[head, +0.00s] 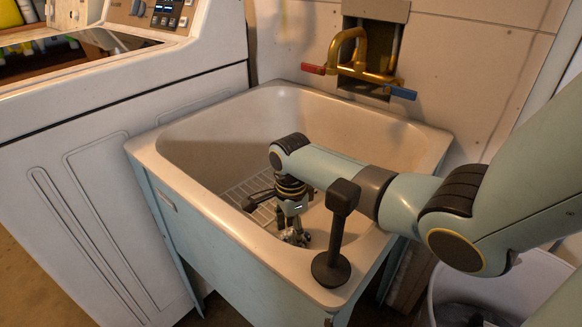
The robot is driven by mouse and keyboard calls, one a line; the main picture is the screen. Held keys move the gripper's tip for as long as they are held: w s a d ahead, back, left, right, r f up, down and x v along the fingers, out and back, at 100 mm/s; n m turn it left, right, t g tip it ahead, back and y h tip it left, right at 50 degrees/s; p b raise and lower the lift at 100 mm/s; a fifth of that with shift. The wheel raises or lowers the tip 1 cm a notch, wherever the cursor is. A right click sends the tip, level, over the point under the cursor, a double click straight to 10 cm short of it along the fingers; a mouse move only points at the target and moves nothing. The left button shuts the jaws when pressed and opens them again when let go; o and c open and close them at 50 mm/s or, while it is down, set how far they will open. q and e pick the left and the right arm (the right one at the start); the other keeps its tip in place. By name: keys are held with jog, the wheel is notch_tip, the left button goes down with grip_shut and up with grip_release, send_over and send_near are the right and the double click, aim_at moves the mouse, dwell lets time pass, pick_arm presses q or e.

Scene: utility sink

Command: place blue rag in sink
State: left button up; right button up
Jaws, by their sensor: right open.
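The sink (190,196) is a deep, pale basin with a wide rim, standing in the middle of the head view. My right arm reaches in over its right side. My right gripper (294,240) points down inside the basin, near the front wall, with its jaws open. I see nothing held in it, though the fingertips are small and dark. I cannot make out a blue rag anywhere; the arm and front wall hide part of the basin. My left gripper is not in view.
A black post with a round base (331,268) stands at the sink's front right rim, close to my right arm. A wire rack (240,193) lies in the basin. A brass faucet (362,68) is behind. A white washer (120,150) stands left, a pale bin (500,285) lower right.

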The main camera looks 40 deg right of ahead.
aim_at(291, 231)
notch_tip(291, 231, up, 12)
jog(key=p, duration=0.4)
jog(key=shift+r, duration=0.15)
